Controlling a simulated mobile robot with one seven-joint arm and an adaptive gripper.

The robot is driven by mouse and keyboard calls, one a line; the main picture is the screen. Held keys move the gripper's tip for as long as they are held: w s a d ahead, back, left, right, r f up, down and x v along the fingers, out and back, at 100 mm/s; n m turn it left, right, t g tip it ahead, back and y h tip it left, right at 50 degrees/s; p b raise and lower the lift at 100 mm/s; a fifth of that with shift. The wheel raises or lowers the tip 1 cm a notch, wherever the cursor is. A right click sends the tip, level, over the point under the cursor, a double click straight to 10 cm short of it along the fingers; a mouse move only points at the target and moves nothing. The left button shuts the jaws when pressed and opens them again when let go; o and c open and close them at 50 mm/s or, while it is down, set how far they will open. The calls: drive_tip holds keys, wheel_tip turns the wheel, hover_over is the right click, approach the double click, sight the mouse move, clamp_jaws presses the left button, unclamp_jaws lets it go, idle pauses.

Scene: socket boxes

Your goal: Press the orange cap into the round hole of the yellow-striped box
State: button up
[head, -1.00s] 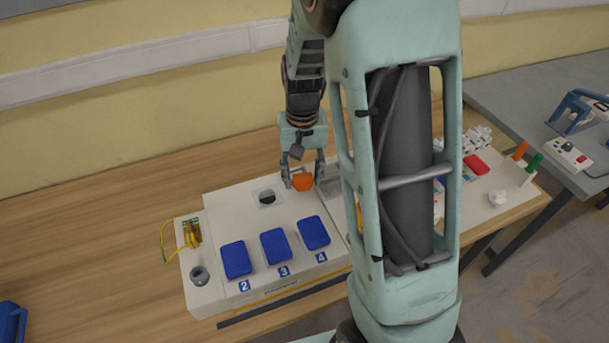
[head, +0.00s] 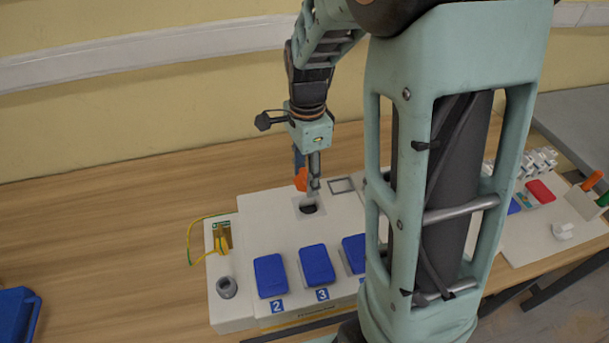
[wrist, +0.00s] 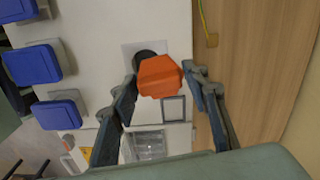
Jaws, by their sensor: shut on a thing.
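The orange cap (wrist: 160,76) is held between the two fingers of my gripper (wrist: 162,84) in the wrist view. In the head view the cap (head: 301,179) shows partly behind a finger of my gripper (head: 307,186). The white box (head: 262,212) has a yellow stripe (head: 300,328) along its lower front. Its dark round hole (head: 309,207) lies just below the gripper in the head view. In the wrist view the cap covers part of the hole (wrist: 148,58). The cap appears above the box top, apart from the hole.
Blue lids (head: 270,275) numbered 2 and 3 and another blue lid (head: 354,252) stand in a row on the box. A grey round socket (head: 227,287) and yellow-green wires (head: 221,237) are at the left. A second white panel (head: 549,225) is at right. Bare wooden table (head: 100,230) lies left.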

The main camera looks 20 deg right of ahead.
drive_tip(key=m, duration=0.2)
drive_tip(key=s+m+b, duration=0.1)
drive_tip(key=m, duration=0.1)
drive_tip(key=shift+r+m, duration=0.1)
drive_tip(key=shift+m, duration=0.2)
drive_tip(key=m, duration=0.4)
drive_tip(key=s+m+b, duration=0.1)
drive_tip(key=m, duration=0.1)
drive_tip(key=shift+s+r, duration=0.1)
drive_tip(key=shift+r, duration=0.2)
drive_tip(key=shift+f+b, duration=1.95)
drive_tip(key=shift+f, duration=0.25)
drive_tip(key=shift+f, duration=0.25)
drive_tip(key=shift+f+b, duration=0.35)
drive_tip(key=shift+f, duration=0.2)
drive_tip(key=shift+f, duration=0.1)
drive_tip(key=shift+f, duration=0.15)
drive_tip(key=o, duration=1.2)
